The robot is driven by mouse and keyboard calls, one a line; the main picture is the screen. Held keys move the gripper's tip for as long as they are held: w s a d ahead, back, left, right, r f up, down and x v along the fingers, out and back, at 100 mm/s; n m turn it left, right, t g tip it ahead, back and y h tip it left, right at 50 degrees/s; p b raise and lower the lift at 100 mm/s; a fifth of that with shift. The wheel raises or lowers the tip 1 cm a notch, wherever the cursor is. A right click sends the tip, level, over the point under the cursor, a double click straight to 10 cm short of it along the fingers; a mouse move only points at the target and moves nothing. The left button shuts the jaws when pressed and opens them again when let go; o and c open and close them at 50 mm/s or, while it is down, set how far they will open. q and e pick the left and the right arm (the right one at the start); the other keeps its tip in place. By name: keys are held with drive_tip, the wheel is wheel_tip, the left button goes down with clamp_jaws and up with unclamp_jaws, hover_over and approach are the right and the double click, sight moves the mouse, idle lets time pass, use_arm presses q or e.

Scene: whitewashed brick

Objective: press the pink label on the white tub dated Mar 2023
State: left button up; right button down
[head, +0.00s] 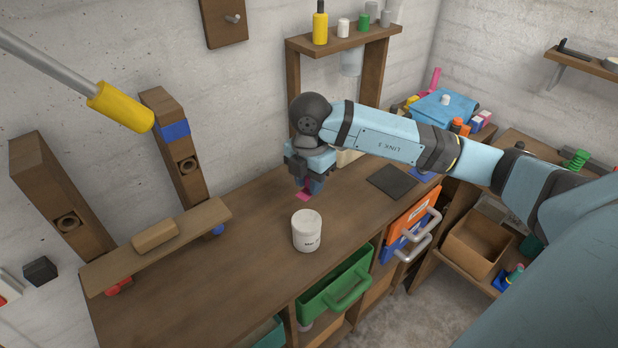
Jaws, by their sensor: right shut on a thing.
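My right gripper (303,189) points down behind the tub and a little above the bench, apart from the tub. It is shut on the pink label (304,196), whose lower part shows below the fingertips. My left gripper is not in view.
A dark flat pad (391,181) lies right of the gripper. A low wooden shelf with a block (155,235) stands at the left. A green drawer (337,287) and an orange drawer (411,222) are in the bench front. A yellow-handled tool (120,106) hangs in at upper left.

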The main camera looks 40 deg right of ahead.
sight(309, 217)
drive_tip(key=shift+f+b, duration=0.45)
drive_tip(key=shift+f, duration=0.05)
wheel_tip(309, 217, down, 6)
drive_tip(key=b, duration=0.4)
drive_tip(key=shift+f, duration=0.15)
drive_tip(key=shift+f+b, duration=0.25)
drive_tip(key=shift+b, duration=0.15)
drive_tip(key=shift+f, duration=0.2)
drive_tip(key=shift+f, duration=0.15)
drive_tip(key=c, duration=0.8)
unclamp_jaws()
